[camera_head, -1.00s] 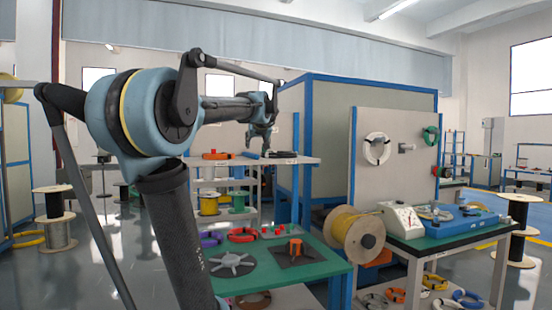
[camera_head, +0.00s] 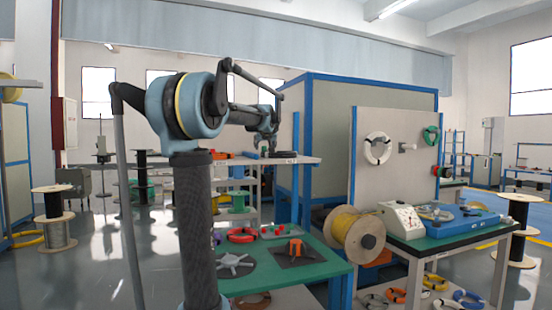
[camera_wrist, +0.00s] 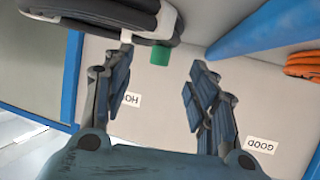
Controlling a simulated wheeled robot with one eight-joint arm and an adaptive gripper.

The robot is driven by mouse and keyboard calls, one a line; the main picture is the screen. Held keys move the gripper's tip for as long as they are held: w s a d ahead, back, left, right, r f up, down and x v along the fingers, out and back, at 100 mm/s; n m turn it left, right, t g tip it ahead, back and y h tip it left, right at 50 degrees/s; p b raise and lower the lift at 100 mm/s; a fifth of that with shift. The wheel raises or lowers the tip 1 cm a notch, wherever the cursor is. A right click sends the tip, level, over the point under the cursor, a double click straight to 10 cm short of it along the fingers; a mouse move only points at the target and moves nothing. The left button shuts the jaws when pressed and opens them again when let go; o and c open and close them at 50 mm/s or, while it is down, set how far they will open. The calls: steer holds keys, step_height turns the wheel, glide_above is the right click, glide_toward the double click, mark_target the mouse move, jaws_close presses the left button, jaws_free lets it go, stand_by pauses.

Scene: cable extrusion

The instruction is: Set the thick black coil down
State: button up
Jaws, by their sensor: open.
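The thick black coil (camera_wrist: 100,10) shows at the upper left of the wrist view, cut off by the picture edge. It has a pale white band and a green piece beside it. In the head view a dark coil (camera_head: 283,154) lies on the right end of the upper shelf (camera_head: 305,161). My gripper (camera_wrist: 163,55) is open, with nothing between its fingers. Its left finger in the wrist view is close to the coil; I cannot tell whether they touch. My gripper (camera_head: 265,149) also shows small above the shelf in the head view.
The shelf carries a "HOLD" label (camera_wrist: 127,100) and a "GOOD" label (camera_wrist: 262,145). An orange coil (camera_wrist: 303,65) lies at the right of the wrist view. A blue post (camera_head: 296,180) stands near the shelf's right end. A green table (camera_head: 315,262) stands below.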

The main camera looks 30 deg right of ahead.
steer(key=shift+r+x, duration=0.15)
steer(key=shift+x, duration=1.4)
steer(key=shift+r+x, duration=0.1)
steer(key=shift+x, duration=1.4)
steer(key=shift+w+a, duration=0.1)
jaws_close()
